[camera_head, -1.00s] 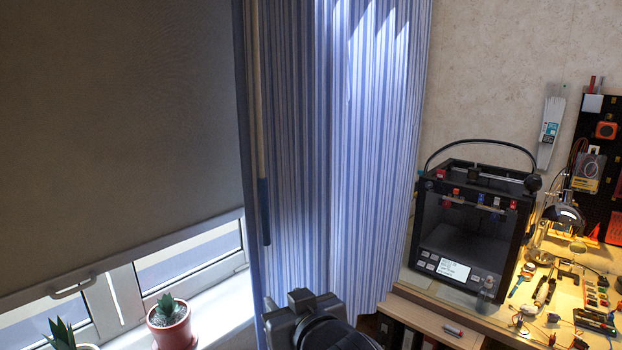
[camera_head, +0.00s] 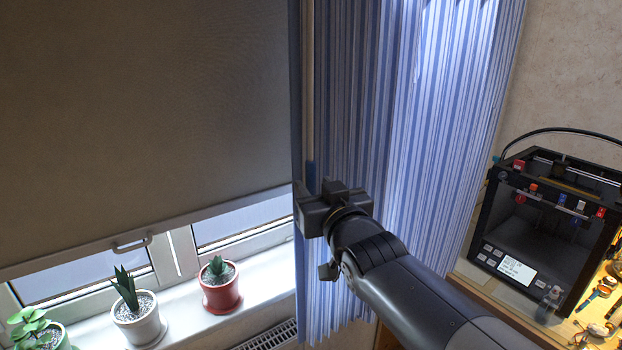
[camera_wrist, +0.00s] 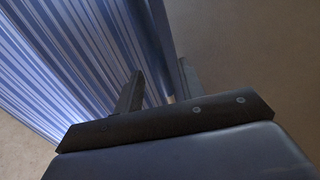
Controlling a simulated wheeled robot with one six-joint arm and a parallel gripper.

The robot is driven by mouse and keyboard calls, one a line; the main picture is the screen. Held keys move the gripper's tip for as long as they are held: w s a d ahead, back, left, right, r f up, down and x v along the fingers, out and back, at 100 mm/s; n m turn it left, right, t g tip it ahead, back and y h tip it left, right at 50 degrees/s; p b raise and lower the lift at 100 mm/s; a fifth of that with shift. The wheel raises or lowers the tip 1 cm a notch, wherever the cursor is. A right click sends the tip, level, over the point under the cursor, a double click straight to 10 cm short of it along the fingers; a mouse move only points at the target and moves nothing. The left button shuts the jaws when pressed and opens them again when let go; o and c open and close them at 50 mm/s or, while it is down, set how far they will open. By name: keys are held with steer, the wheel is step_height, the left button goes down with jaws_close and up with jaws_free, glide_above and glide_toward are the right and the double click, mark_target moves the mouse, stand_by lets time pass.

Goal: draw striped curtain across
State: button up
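The blue-and-white striped curtain (camera_head: 440,130) hangs gathered to the right of the window; it also shows in the wrist view (camera_wrist: 70,55). A wooden wand (camera_head: 309,80) with a blue handle (camera_head: 310,178) hangs along its left edge. My gripper (camera_head: 322,203) is at the curtain's left edge, at the lower part of the handle, which it partly hides. In the wrist view its two fingers (camera_wrist: 158,90) stand apart, with blue fabric or the handle behind and between them. I cannot tell whether the handle lies between the fingers.
A grey roller blind (camera_head: 150,110) covers most of the window on the left. Several potted plants, including a red pot (camera_head: 221,296), stand on the white sill below. A black 3D printer (camera_head: 545,220) stands on the bench at right.

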mark_target(312, 184)
steer(key=shift+p+x, duration=0.35)
steer(key=shift+x, duration=1.4)
steer(key=shift+c, duration=0.6)
jaws_close()
